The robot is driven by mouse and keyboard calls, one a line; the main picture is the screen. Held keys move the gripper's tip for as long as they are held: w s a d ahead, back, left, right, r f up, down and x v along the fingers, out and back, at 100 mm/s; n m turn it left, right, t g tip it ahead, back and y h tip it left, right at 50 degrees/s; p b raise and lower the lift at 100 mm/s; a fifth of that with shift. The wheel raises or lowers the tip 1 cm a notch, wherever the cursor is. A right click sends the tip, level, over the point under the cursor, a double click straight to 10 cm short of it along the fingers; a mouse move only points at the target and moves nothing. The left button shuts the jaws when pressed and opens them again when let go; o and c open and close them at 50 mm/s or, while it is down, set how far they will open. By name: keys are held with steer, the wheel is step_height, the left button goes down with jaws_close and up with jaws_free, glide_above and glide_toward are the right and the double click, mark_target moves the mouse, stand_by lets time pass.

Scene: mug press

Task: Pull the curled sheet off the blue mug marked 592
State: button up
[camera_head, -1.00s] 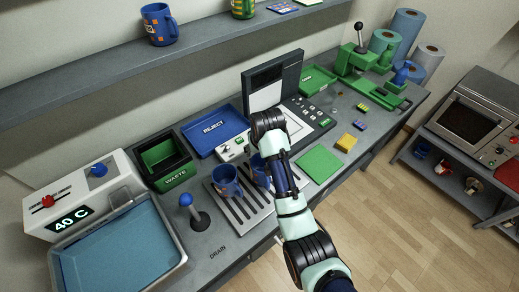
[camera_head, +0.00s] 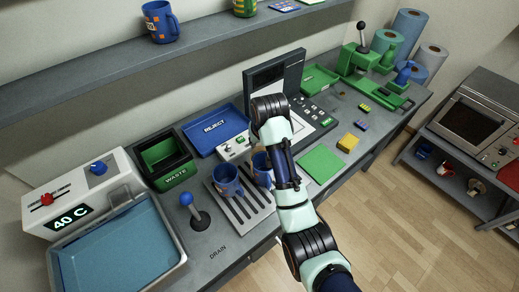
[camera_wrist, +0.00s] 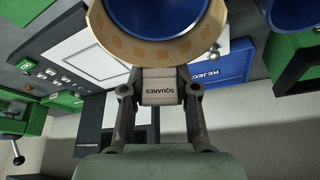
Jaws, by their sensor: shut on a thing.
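Two blue mugs stand on the drain grate. The left mug (camera_head: 227,181) is in full view. The right mug (camera_head: 263,179) is partly behind my arm and shows a tan edge around its top. In the wrist view a blue mug (camera_wrist: 155,12) is at the top, with the tan curled sheet (camera_wrist: 110,40) arcing around it, faint squares on it. My gripper (camera_wrist: 159,88) is shut on the sheet's pale tab (camera_wrist: 159,95), lettered "SQUARES". In the head view the fingers are hidden behind my arm. The number 592 is not readable.
A green mat (camera_head: 321,165) lies to the right. The screen unit (camera_head: 274,75) stands behind my arm.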

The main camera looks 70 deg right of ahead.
step_height(320, 180, up, 8)
steer(key=p, duration=0.1)
steer(key=shift+r, duration=0.2)
stand_by(0.3)
stand_by(0.4)
